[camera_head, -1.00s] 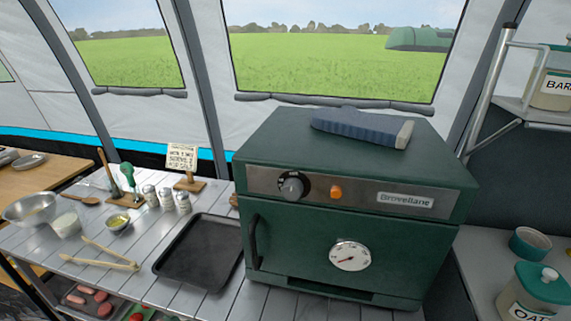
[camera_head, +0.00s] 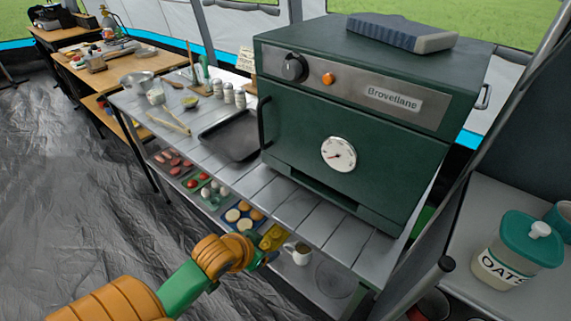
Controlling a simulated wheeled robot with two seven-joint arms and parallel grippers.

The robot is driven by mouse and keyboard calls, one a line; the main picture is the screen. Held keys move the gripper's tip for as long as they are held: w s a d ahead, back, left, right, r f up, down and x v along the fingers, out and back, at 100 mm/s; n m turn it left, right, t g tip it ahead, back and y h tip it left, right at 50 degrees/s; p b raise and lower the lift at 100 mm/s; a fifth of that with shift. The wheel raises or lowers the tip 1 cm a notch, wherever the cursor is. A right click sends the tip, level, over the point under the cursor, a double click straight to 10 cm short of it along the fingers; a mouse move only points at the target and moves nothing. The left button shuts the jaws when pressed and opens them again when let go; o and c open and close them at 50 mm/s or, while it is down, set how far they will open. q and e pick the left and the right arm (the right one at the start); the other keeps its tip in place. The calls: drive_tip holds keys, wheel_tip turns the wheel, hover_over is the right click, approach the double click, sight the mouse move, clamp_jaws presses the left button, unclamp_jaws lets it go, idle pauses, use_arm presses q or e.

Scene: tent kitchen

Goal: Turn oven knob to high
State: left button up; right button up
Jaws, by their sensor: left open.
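The green oven (camera_head: 370,110) stands on the slatted metal table. Its dark round knob (camera_head: 294,67) is at the left end of the metal control strip, beside an orange button (camera_head: 328,79). The knob's marking is too small to read. My left arm comes in from the bottom left. Its left gripper (camera_head: 266,254) is below and in front of the oven, past the table's front edge, well apart from the knob. The gripper is open, small and partly hidden behind my wrist. My right gripper is not in view.
A dial gauge (camera_head: 338,154) is on the oven door, with a handle (camera_head: 265,122) at its left. A black tray (camera_head: 232,136) lies left of the oven. Food trays and a mug (camera_head: 299,253) are on the lower shelf. An oats jar (camera_head: 516,250) stands at right.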

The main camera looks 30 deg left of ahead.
use_arm(q)
drive_tip(key=w+a+r+t, duration=0.3)
drive_tip(key=w+a+r, duration=0.2)
drive_tip(key=r, duration=0.4)
drive_tip(key=m+t+h, duration=0.2)
drive_tip(key=t, duration=0.6)
approach(288, 73)
drive_tip(key=w, duration=0.2)
drive_tip(key=w+p, duration=0.1)
drive_tip(key=p, duration=0.1)
drive_tip(key=w+r+p, duration=0.1)
drive_tip(key=p, duration=0.1)
drive_tip(key=shift+w+d+r+y, duration=0.15)
drive_tip(key=shift+d+r+y, duration=0.1)
drive_tip(key=shift+y, duration=0.05)
drive_tip(key=w, duration=0.1)
drive_tip(key=w+f, duration=0.1)
drive_tip(key=w, duration=0.1)
drive_tip(key=shift+w, duration=0.35)
drive_tip(key=shift+w+f+p, duration=0.1)
drive_tip(key=shift+w+p, duration=0.25)
drive_tip(key=shift+w, duration=0.1)
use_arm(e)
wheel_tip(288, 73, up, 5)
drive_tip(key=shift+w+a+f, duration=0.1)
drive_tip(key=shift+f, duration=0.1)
use_arm(q)
drive_tip(key=shift+c, duration=0.2)
